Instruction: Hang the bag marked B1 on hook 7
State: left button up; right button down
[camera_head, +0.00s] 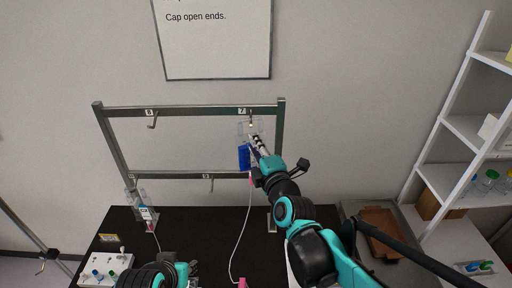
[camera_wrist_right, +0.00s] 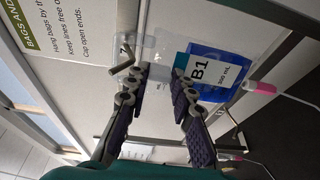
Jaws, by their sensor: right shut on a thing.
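The clear bag B1 (camera_wrist_right: 215,75) with its blue label fills the middle of the right wrist view; its blue label (camera_head: 243,157) also shows in the head view below the top rail. My right gripper (camera_head: 257,142) is shut on the bag's clear upper part, its fingers (camera_wrist_right: 160,95) on either side of it in the wrist view. Hook 7 (camera_wrist_right: 122,62) is right at the bag's clear top edge; I cannot tell whether it passes through the bag's hole. Hook 7's label (camera_head: 242,111) is on the top rail. My left arm shows at the bottom; its fingertips are not clear.
The metal rack (camera_head: 190,108) also has hook 6 (camera_head: 152,122) at left, empty. Another bag (camera_head: 142,205) hangs at the lower rail's left. A white line (camera_head: 243,225) runs down from B1. A control box (camera_head: 106,268) stands on the black table (camera_head: 200,228); shelves are at right.

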jog(key=shift+w+d+f, duration=0.1)
jog(key=shift+w+f, duration=0.05)
jog(key=shift+f, duration=0.15)
jog(key=shift+f+b, duration=0.25)
jog(key=shift+b, duration=0.2)
dwell(0.3)
jog(key=c, duration=0.7)
grip_release()
jog(key=shift+c, duration=0.2)
